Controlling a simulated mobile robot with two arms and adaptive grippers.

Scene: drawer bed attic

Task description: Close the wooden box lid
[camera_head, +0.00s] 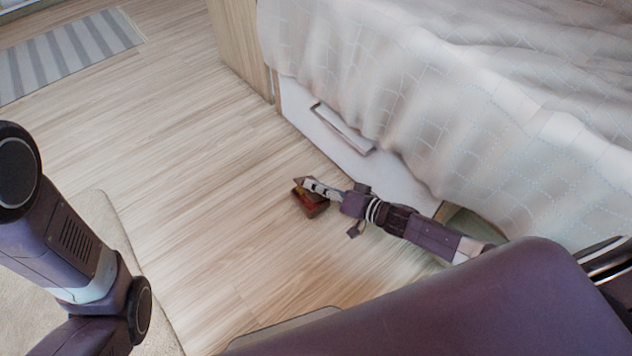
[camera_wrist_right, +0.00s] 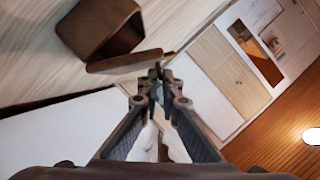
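A small dark brown wooden box (camera_head: 315,207) sits on the floor in front of the bed drawer. In the right wrist view the box (camera_wrist_right: 98,27) is at the upper left, and its flat lid (camera_wrist_right: 125,61) stands open, swung away from the box. My right gripper (camera_head: 305,184) is right at the box in the head view. In the wrist view its fingertips (camera_wrist_right: 158,74) are together, close to the lid's corner. I cannot tell whether they touch it. My left gripper is out of view.
A white drawer front with a handle (camera_head: 343,128) is set under the bed, partly covered by a hanging pale bedspread (camera_head: 430,110). Wooden floor (camera_head: 200,200) is clear left of the box. A striped rug (camera_head: 68,52) lies at the far left, and a beige rug (camera_head: 40,290) nearer.

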